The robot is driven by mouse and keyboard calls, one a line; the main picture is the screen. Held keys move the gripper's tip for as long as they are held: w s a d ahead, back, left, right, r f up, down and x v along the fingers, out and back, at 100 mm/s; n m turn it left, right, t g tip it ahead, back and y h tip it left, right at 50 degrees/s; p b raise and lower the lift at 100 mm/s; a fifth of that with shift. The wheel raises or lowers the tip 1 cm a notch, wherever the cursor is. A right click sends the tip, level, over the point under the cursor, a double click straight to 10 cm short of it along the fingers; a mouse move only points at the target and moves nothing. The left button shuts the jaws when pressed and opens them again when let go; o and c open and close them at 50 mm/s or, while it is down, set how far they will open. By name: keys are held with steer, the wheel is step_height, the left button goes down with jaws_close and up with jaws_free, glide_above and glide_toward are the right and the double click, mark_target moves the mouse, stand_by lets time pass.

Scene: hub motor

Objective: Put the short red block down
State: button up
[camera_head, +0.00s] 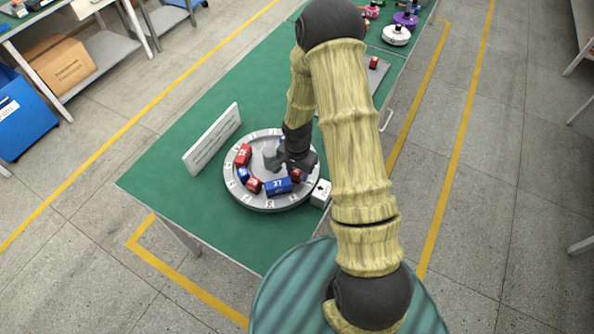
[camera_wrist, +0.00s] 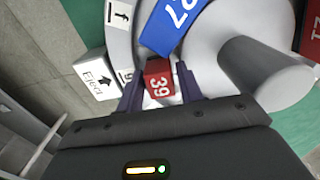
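The short red block (camera_wrist: 158,82), marked 39, is between my gripper's two dark fingers in the wrist view. My gripper (camera_wrist: 160,88) looks open, with a narrow gap on each side of the block. In the head view the red block (camera_head: 297,175) is on the right part of the round grey tray (camera_head: 268,205), just below my gripper (camera_head: 288,163), which partly hides it. The block's underside is hidden, so I cannot tell how it rests on the tray.
A blue block (camera_head: 278,186) marked 27 lies beside it on the tray. Several other red and blue blocks sit around the ring. A grey cylinder (camera_wrist: 262,72) rises at the tray's middle. A white Eject box (camera_head: 320,193) adjoins the tray. A white sign (camera_head: 212,138) stands behind left.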

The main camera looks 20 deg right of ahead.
mark_target(297, 171)
steer(key=shift+o, duration=0.9)
steer(key=shift+r, duration=0.2)
step_height(297, 171, up, 12)
steer(key=b, duration=0.1)
